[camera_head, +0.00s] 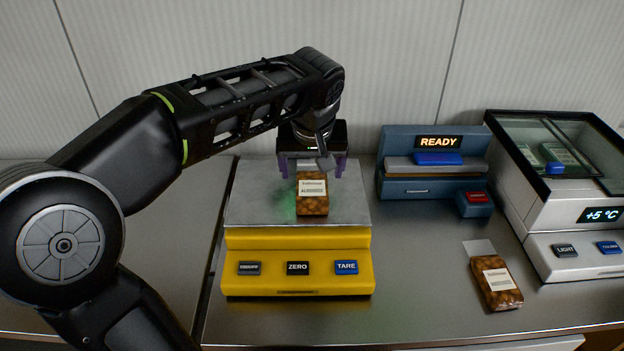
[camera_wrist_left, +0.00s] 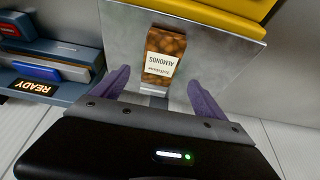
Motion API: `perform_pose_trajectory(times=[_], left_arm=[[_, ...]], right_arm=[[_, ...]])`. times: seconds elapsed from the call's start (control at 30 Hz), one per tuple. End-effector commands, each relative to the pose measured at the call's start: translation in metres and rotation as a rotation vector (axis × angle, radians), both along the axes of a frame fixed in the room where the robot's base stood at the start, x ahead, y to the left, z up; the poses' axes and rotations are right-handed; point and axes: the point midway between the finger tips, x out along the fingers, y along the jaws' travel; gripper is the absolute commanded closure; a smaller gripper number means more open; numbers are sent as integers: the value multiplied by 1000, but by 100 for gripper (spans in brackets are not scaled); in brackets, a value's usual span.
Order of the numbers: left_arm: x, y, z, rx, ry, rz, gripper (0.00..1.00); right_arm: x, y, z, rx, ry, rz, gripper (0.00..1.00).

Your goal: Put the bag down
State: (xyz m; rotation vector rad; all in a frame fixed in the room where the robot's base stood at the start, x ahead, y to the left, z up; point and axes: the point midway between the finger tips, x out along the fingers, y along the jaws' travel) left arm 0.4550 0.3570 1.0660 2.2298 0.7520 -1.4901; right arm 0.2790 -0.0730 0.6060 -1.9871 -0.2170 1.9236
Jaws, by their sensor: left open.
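A brown bag of almonds (camera_head: 313,203) with a white label lies on the grey metal plate of the yellow scale (camera_head: 297,237). The left wrist view also shows the bag (camera_wrist_left: 163,52), its label reading ALMONDS. My left gripper (camera_head: 312,170) is over the back of the scale plate at the bag's far end. Its two purple fingers stand apart on either side of the bag's clear top end, and it is open in the left wrist view (camera_wrist_left: 158,88). Gaps show between the fingers and the bag. My right gripper is not in view.
A second brown bag (camera_head: 496,281) lies on the metal counter at the right. Behind it stands a blue device (camera_head: 432,187) with a READY display. A white glass-topped cooler (camera_head: 560,215) showing +5 °C stands at far right. The counter left of the scale (camera_head: 190,215) is clear.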

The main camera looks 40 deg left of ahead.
Motion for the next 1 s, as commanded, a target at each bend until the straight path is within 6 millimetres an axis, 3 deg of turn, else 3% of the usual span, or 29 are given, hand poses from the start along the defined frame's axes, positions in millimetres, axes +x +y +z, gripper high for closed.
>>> perform_pose_trajectory(times=[0.1,0.3,1.0], left_arm=[[-7,-7,23,-1,-4,-2,17],[-14,-11,44,0,-1,0,17],[-15,-12,46,-1,0,0,17]], right_arm=[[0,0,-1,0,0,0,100],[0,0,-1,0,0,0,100],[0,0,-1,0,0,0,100]])
